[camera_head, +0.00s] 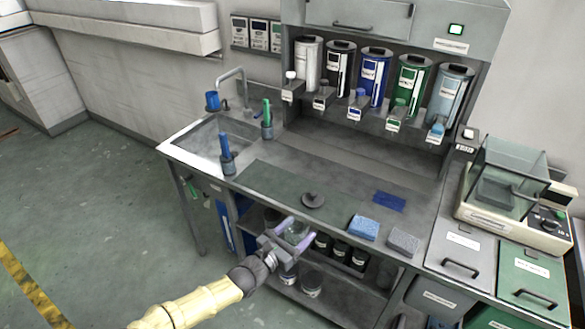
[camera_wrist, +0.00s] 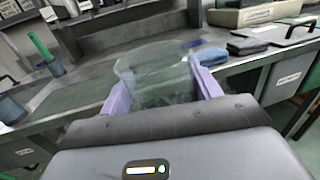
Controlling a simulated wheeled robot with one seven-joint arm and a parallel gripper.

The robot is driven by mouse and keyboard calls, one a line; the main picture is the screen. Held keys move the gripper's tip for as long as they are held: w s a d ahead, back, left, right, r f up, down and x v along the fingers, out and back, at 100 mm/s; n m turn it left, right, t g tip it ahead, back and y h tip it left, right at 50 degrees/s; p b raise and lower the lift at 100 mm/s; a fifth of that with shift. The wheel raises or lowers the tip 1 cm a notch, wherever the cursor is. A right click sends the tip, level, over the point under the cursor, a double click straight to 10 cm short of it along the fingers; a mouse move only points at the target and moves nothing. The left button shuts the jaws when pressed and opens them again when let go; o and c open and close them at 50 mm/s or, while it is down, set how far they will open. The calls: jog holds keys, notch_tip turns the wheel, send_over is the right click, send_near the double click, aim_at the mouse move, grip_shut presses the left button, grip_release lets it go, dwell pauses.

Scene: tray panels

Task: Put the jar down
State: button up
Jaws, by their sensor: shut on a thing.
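A clear, greenish glass jar (camera_wrist: 158,75) sits between the two purple fingers of my gripper (camera_wrist: 162,92) in the wrist view. My gripper (camera_head: 290,236) is shut on it, and the jar (camera_head: 296,230) shows faintly in the head view at the front edge of the workbench. The jar is see-through, so its base and exact height against the bench top (camera_head: 345,226) cannot be told. A dark round disc with a knob (camera_head: 313,200), like a lid, lies on the bench just beyond my gripper.
A sink (camera_head: 207,140) and brush holders are at the left. A balance (camera_head: 500,205) stands at the right. The dark mat (camera_head: 262,182) has free room.

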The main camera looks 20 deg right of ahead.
notch_tip(320, 180, down, 8)
jog(key=s+t+y, duration=0.1)
jog(key=s, duration=0.1)
jog(key=shift+n, duration=0.4)
jog(key=shift+a+f, duration=0.1)
